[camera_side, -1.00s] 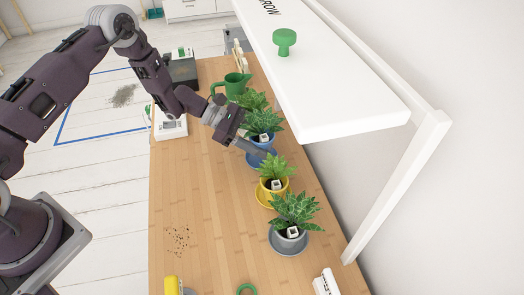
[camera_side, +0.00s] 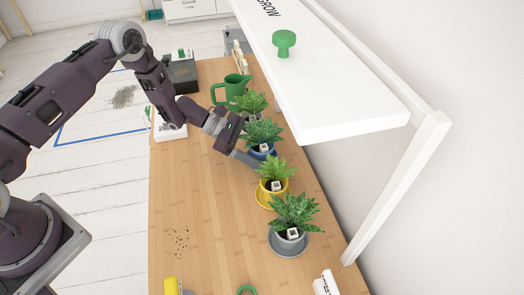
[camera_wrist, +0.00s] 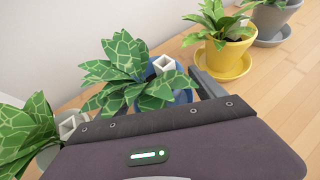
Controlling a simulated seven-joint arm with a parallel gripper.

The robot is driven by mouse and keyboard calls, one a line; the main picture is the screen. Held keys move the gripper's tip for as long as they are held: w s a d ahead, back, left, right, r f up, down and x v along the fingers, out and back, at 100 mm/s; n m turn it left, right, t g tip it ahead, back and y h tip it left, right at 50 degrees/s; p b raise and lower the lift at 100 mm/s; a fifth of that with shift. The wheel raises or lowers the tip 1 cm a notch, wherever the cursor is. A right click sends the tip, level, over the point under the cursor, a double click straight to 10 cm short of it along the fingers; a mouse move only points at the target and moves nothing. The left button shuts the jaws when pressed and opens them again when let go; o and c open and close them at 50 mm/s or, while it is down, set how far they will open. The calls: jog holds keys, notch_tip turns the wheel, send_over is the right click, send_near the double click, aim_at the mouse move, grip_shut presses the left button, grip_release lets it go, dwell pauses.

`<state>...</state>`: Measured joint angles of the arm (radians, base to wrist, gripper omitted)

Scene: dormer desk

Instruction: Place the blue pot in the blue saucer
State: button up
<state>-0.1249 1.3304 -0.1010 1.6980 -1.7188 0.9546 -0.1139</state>
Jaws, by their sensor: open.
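The blue pot (camera_side: 259,154) holds a leafy green plant (camera_side: 264,131) and a white tag, and it looks upright. My gripper (camera_side: 247,157) is open, low at the pot's near side, with a grey finger beside it. In the wrist view the blue pot (camera_wrist: 182,97) shows behind the gripper body, with one finger (camera_wrist: 209,84) to its right. The blue saucer is mostly hidden by the pot, leaves and gripper. I cannot tell whether the pot sits fully in it.
The yellow pot (camera_side: 272,187) on its saucer stands close in front, then the grey pot (camera_side: 289,243) on its saucer. Another plant (camera_side: 250,102) and a green watering can (camera_side: 231,90) are behind. A white shelf (camera_side: 330,95) overhangs the right side.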

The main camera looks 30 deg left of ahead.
jog(key=v, duration=1.2)
jog(key=s+d+r+m+g+y, duration=0.25)
jog(key=s+r+m, duration=0.35)
jog(key=r, duration=0.5)
jog(key=s+d+r+m+g+y, duration=0.1)
jog(key=s+d+r+m, duration=0.2)
jog(key=s+r+m, duration=0.5)
jog(key=s+a+r+m+t+y, duration=0.2)
jog(key=s+a+r+m+y, duration=0.1)
jog(key=s, duration=0.6)
jog(key=s+a+r+m+t+y, duration=0.3)
jog(key=s+a+r+m+y, duration=0.1)
jog(key=s, duration=0.4)
jog(key=shift+s+a+r+m+y, duration=0.2)
jog(key=shift+s+r+m+y, duration=0.15)
jog(key=shift+r+y, duration=0.25)
